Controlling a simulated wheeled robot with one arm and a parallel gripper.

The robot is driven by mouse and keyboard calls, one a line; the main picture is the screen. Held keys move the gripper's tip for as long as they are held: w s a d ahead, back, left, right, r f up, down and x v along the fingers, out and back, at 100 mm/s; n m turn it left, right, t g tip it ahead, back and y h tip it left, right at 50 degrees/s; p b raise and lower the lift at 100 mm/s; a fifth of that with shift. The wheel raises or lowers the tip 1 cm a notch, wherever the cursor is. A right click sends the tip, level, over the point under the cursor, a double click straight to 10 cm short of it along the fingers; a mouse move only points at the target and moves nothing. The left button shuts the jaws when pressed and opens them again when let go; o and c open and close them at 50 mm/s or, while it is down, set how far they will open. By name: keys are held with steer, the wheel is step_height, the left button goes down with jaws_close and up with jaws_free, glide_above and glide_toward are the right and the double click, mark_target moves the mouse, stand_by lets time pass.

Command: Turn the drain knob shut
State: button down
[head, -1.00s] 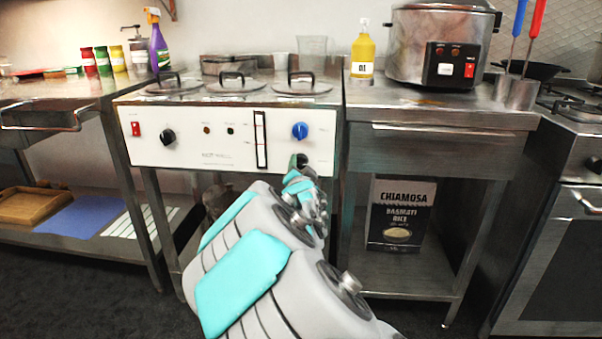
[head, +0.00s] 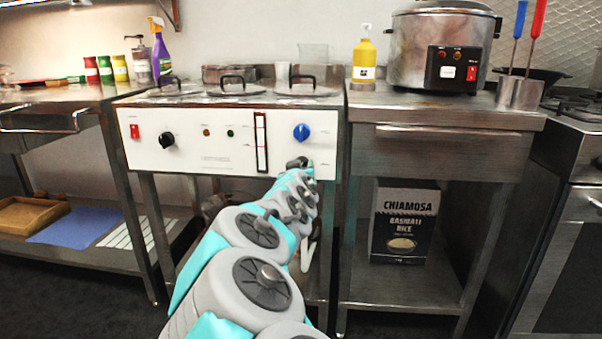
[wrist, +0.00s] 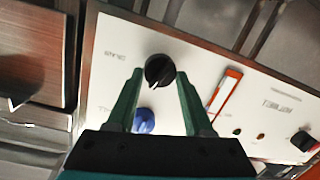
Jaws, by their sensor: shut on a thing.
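The black drain knob (wrist: 160,68) sits on the white control panel (wrist: 100,70), beside printed lettering that is hard to read in the wrist view. Its white pointer line slants down and left in that view. My gripper (wrist: 159,80) has one green finger on each side of the knob and is shut on it. In the head view my gripper (head: 299,164) is at the panel's lower right edge, below the blue knob (head: 301,132), and mostly covers the drain knob. The blue knob also shows between my fingers in the wrist view (wrist: 144,120).
On the panel are a vertical gauge (head: 261,142), another black knob (head: 167,140) and a red switch (head: 135,131). Lidded wells (head: 233,88) sit on top. A counter with a steel cooker (head: 442,50) stands right; a rice box (head: 404,220) is on its shelf.

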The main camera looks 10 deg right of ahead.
steer(key=shift+a+n+h+b, duration=0.15)
steer(key=shift+n+h+b, duration=0.25)
steer(key=shift+n, duration=1.3)
steer(key=shift+c, duration=1.4)
jaws_free()
steer(key=v, duration=0.7)
steer(key=shift+s+a, duration=0.15)
steer(key=shift+s, duration=0.2)
steer(key=shift+r, duration=0.1)
